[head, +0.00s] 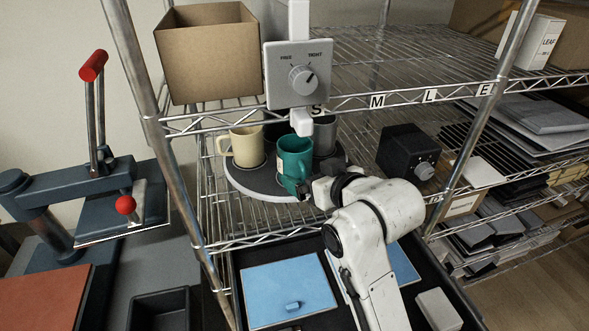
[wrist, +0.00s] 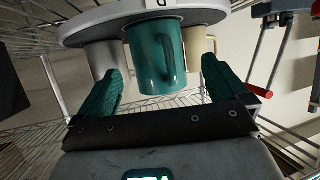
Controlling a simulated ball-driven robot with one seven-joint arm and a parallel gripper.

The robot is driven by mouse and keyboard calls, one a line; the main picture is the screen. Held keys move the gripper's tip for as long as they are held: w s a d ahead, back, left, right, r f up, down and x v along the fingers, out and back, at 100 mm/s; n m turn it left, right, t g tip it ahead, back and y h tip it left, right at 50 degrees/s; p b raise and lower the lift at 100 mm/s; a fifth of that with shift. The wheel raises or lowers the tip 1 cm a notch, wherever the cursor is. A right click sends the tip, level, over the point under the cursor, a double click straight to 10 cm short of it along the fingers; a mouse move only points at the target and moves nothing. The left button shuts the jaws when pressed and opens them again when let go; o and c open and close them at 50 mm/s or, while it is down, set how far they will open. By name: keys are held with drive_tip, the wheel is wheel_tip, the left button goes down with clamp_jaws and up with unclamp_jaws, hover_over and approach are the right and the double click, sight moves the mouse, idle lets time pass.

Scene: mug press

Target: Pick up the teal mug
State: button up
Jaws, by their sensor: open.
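The teal mug (head: 293,158) stands upright on a round grey turntable (head: 262,192) on the wire shelf. In the wrist view the teal mug (wrist: 155,58) appears between the two fingers, with its handle toward me. My gripper (wrist: 160,85) is open, with one green-padded finger on each side of the mug. I see no clear contact between the fingers and the mug. In the head view my gripper (head: 308,188) is at the mug's lower right, and its fingers are mostly hidden by my own arm.
A cream mug (head: 246,146) and a grey mug (head: 325,136) share the turntable. A grey dial box (head: 298,78) hangs just above the teal mug. A black box with a knob (head: 405,150) stands to the right. The shelf's post (head: 165,150) rises at the left.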

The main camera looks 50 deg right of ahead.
sight(297, 166)
drive_tip(key=shift+p+x, duration=0.55)
drive_tip(key=shift+x, duration=2.45)
drive_tip(key=shift+s+d, duration=0.15)
drive_tip(key=shift+d, duration=0.05)
drive_tip(key=c, duration=1.2)
